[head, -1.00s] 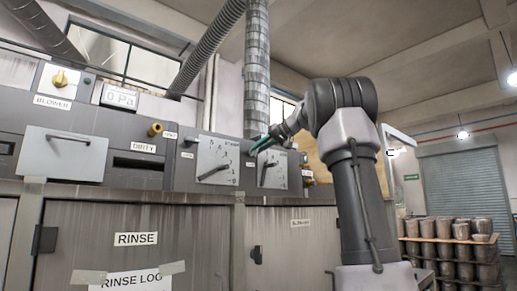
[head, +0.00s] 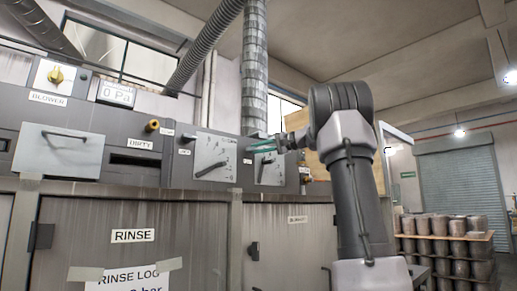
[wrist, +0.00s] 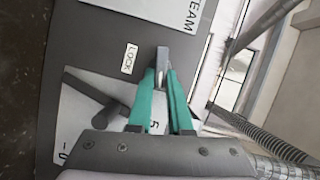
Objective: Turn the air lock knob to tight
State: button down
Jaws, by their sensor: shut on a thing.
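My gripper (wrist: 162,77) has green fingers shut on a small grey knob (wrist: 162,55), which I take for the air lock knob. It stands beside the white LOCK label (wrist: 130,58), between two dial plates. In the head view my gripper (head: 251,147) reaches in from the right, over the upper part of the right dial plate (head: 279,160). The knob is too small there to make out, and I cannot read any tight mark.
The left dial plate (head: 211,150) and the right one each carry a dark lever. A yellow blower knob (head: 56,75) and a pressure display (head: 116,94) are further left. Stacked pots (head: 440,235) stand at right, and a ribbed duct (head: 254,70) rises behind.

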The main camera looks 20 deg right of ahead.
jog(key=shift+f+m+y, duration=0.25)
jog(key=shift+m+y, duration=0.05)
jog(key=shift+m, duration=0.7)
jog(key=c, duration=0.8)
grip_release()
jog(key=shift+c, duration=0.2)
jog(key=shift+t, duration=0.3)
jog(key=v, duration=1)
jog(key=shift+s+d, duration=0.25)
